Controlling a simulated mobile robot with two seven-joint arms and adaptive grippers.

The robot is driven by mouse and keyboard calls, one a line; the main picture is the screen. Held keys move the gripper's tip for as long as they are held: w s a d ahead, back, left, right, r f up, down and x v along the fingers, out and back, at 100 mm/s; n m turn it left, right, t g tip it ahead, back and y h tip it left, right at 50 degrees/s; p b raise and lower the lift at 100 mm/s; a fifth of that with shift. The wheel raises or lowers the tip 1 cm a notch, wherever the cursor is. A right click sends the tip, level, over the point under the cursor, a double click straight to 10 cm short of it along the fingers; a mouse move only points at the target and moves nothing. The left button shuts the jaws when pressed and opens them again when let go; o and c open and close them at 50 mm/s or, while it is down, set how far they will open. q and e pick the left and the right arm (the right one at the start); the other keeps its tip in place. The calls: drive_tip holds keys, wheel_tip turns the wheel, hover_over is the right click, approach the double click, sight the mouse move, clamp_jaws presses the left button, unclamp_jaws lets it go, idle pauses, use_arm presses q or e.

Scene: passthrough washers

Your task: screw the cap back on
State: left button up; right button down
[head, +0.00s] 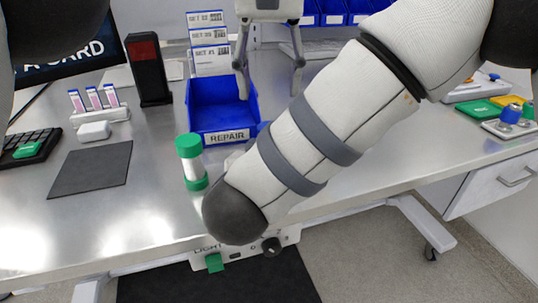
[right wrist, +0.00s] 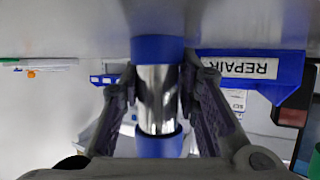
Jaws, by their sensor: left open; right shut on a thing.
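In the right wrist view, a silver cylinder (right wrist: 157,95) with a blue end piece (right wrist: 158,48) at the top of the picture and another blue end (right wrist: 160,145) stands between the fingers of my right gripper (right wrist: 158,78), which is shut on it. My left gripper (head: 269,93) is open and empty, fingers pointing down at the back of the blue REPAIR bin. I cannot tell whether the cap is seated.
The blue REPAIR bin (head: 222,123) is just behind the right arm. A green-ended cylinder (head: 192,162) stands left of the arm near the front edge. A dark mat (head: 92,169), a vial rack (head: 100,114) and a black-and-red box (head: 149,70) are on the left.

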use_arm(q)
drive_tip(key=n, duration=0.8)
drive_tip(key=shift+w+r, duration=0.1)
drive_tip(key=shift+r, duration=0.05)
wheel_tip(320, 180, down, 8)
drive_tip(key=shift+f, duration=0.1)
drive_tip(key=shift+c, duration=0.2)
